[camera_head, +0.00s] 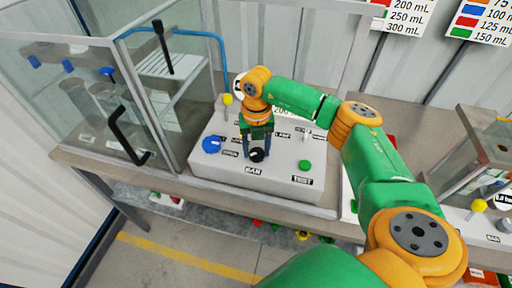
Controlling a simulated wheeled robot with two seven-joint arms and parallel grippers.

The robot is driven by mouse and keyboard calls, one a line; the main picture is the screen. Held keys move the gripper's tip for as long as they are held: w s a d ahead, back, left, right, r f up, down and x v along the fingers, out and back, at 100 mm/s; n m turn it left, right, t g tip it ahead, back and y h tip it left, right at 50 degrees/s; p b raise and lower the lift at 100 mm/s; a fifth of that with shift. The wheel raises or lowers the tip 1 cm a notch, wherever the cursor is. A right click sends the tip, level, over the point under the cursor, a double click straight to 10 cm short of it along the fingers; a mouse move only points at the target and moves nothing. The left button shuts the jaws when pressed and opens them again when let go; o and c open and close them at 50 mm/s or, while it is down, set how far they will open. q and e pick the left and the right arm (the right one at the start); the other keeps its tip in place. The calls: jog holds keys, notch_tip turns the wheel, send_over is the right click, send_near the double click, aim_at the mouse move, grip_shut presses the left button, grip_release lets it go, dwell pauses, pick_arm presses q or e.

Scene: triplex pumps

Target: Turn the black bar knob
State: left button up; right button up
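The black bar knob (257,156) sits on the front of the grey control box, just above the "BAR" label (253,170). A white mark shows on the knob. My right gripper (257,150) comes down over the knob from behind, with its two dark fingers apart, one on each side of it. I cannot tell whether the fingers touch the knob. My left gripper is not in view.
A glass cabinet (75,95) with a black handle (127,137) stands at left. Another panel with a yellow knob (478,205) is at right.

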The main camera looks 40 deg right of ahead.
jog(key=shift+s+r, duration=0.1)
jog(key=shift+s, duration=0.05)
jog(key=c, duration=0.4)
grip_shut()
